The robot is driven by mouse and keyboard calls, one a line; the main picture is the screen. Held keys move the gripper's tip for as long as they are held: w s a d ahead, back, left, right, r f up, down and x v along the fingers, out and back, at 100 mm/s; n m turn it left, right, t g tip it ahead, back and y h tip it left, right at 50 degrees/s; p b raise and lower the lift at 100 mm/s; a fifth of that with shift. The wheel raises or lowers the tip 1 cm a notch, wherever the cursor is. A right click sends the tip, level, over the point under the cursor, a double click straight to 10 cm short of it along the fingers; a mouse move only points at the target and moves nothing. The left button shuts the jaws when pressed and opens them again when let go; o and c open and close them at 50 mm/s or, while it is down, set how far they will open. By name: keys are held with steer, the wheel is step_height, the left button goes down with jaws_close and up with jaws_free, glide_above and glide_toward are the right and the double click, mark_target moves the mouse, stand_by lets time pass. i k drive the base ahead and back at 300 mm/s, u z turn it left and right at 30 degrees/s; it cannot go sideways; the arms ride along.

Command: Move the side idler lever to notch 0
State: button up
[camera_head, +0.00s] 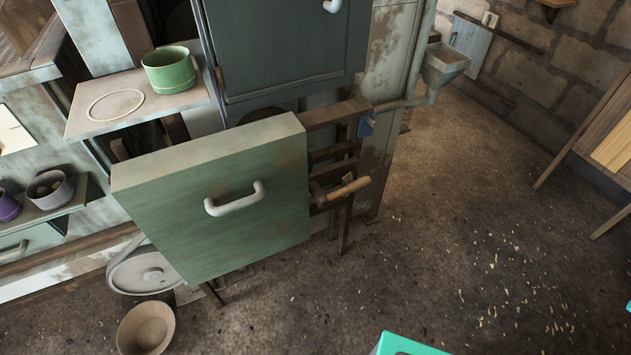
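What looks like the side idler lever (348,188) is a light-brown wooden handle. It sticks out to the right beside the green drawer-like box (215,195), in front of a dark slatted wooden frame (335,154). It points right and slightly up in the picture. Its notches and any numbers on them are too small to make out, so I cannot tell which notch it is in. My gripper's fingers are not in view.
The green box with a white handle juts out left of the lever. A small blue piece (366,125) hangs above the lever. A teal shape (405,345) cuts in at the bottom edge. A tan bowl (146,328) is on the floor; the floor right of the lever is open.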

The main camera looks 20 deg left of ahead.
mark_target(322, 200)
steer(key=u, duration=1.25)
steer(key=k, duration=1)
steer(key=z, duration=0.55)
steer(key=i, duration=0.8)
steer(key=u, duration=0.25)
